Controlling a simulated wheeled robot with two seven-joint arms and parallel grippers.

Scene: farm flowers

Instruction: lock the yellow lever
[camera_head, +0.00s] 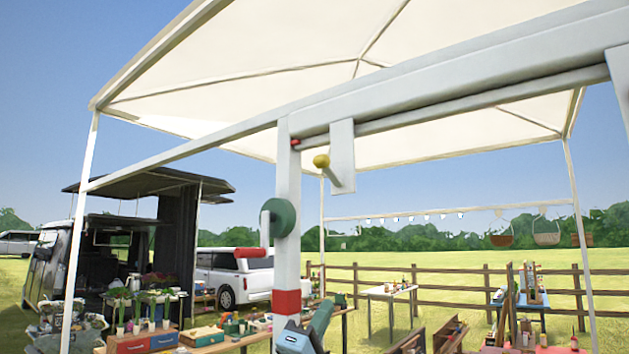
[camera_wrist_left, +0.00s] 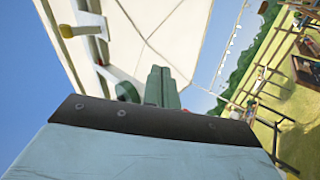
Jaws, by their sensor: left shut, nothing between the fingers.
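The yellow lever (camera_head: 321,161) shows as a yellow ball on a short pale rod. The rod joins a white hanging plate (camera_head: 342,157) under the grey-white awning beam. In the left wrist view the yellow ball (camera_wrist_left: 66,31) is at the upper left, with its rod running right to the plate. My left gripper (camera_head: 323,316) is low in the head view, beside the base of the white post and well below the lever. Its green-grey fingers (camera_wrist_left: 160,86) are together and empty, apart from the lever. My right gripper is out of view.
A white post (camera_head: 288,200) with a red band carries a green round hub (camera_head: 278,218) with a red handle (camera_head: 251,252). The beam (camera_head: 450,80) runs above the lever. Tables with goods, a van (camera_head: 235,275) and a wooden fence (camera_head: 450,285) stand beyond. Open air surrounds the lever's ball.

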